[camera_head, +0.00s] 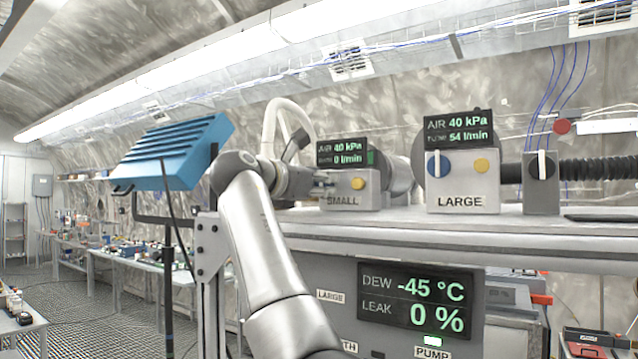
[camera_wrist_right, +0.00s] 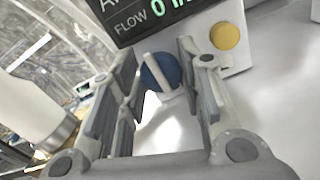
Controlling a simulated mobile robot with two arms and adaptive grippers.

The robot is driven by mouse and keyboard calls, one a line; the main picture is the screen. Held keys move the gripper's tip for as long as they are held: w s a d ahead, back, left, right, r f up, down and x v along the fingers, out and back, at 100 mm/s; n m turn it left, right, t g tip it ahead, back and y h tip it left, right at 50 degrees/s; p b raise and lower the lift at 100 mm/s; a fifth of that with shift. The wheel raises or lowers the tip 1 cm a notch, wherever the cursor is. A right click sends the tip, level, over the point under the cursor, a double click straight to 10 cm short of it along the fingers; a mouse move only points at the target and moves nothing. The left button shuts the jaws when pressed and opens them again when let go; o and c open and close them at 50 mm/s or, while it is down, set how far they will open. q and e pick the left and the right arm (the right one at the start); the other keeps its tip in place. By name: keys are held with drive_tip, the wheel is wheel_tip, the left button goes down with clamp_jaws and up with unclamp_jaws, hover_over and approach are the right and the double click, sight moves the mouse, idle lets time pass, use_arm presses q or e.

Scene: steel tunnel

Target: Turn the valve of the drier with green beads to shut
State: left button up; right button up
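The box marked SMALL (camera_head: 345,200) has a yellow knob, and a dark display above it reads 0 l/min. My right gripper (camera_head: 322,188) is at its left side and hides its valve in the head view. In the right wrist view, the blue round valve (camera_wrist_right: 160,70) with a white bar handle lies ahead between the fingertips of my right gripper (camera_wrist_right: 162,85). The fingers are open, with no clear contact. The LARGE box (camera_head: 462,190) has a blue valve (camera_head: 437,165) with its white bar upright. My left gripper is out of view.
A shelf (camera_head: 420,222) carries both boxes. Right of LARGE stands a grey box (camera_head: 541,183) with a white handle and black hose. A panel below reads DEW -45 °C, LEAK 0 %. A blue lamp-like unit (camera_head: 178,152) stands left of my arm.

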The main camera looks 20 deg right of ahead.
drive_tip(key=c, duration=0.3)
drive_tip(key=shift+c, duration=0.2)
drive_tip(key=shift+d+m+p, duration=0.1)
drive_tip(key=shift+m+p, duration=0.6)
drive_tip(key=shift+m, duration=0.8)
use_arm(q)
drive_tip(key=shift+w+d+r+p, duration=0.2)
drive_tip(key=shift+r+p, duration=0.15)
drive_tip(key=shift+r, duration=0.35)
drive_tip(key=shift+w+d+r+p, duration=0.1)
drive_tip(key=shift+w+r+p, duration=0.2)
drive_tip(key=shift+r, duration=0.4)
use_arm(e)
drive_tip(key=shift+s+m, duration=0.1)
drive_tip(key=shift+m, duration=1.9)
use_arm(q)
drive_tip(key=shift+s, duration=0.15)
use_arm(e)
drive_tip(key=o, duration=0.9)
drive_tip(key=shift+c, duration=0.2)
drive_tip(key=shift+o, duration=0.9)
drive_tip(key=shift+w+d+f, duration=0.15)
drive_tip(key=shift+w, duration=0.05)
